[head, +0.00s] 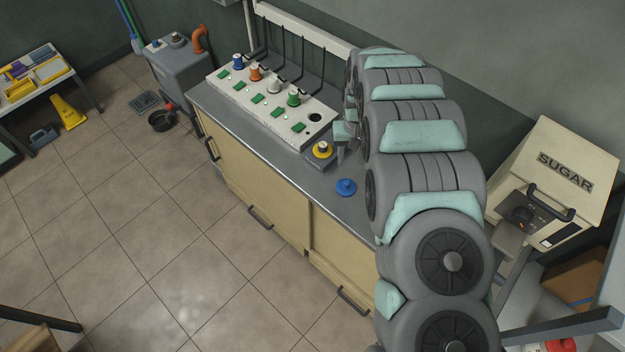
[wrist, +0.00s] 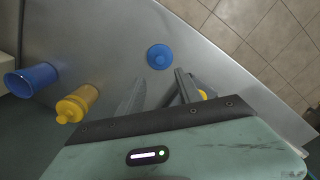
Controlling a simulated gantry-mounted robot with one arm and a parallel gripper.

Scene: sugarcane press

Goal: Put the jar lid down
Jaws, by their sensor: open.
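A blue jar lid (head: 346,187) with a round knob lies flat, knob up, on the grey counter top (head: 225,107). It also shows in the wrist view (wrist: 160,56), just beyond my fingertips and apart from them. My gripper (wrist: 156,88) is open, with nothing between its two fingers. In the head view my arm hides most of the gripper. A blue cup-shaped jar (wrist: 32,79) and a yellow jar with a yellow lid (wrist: 78,103) are at the left of the wrist view. My arm likely hides them in the head view.
A white panel (head: 270,104) with several coloured knobs and green switches stands along the counter's back. A yellow-topped piece (head: 322,150) sits by its near end. The counter's front edge is close to the lid. A SUGAR machine (head: 555,180) stands at right.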

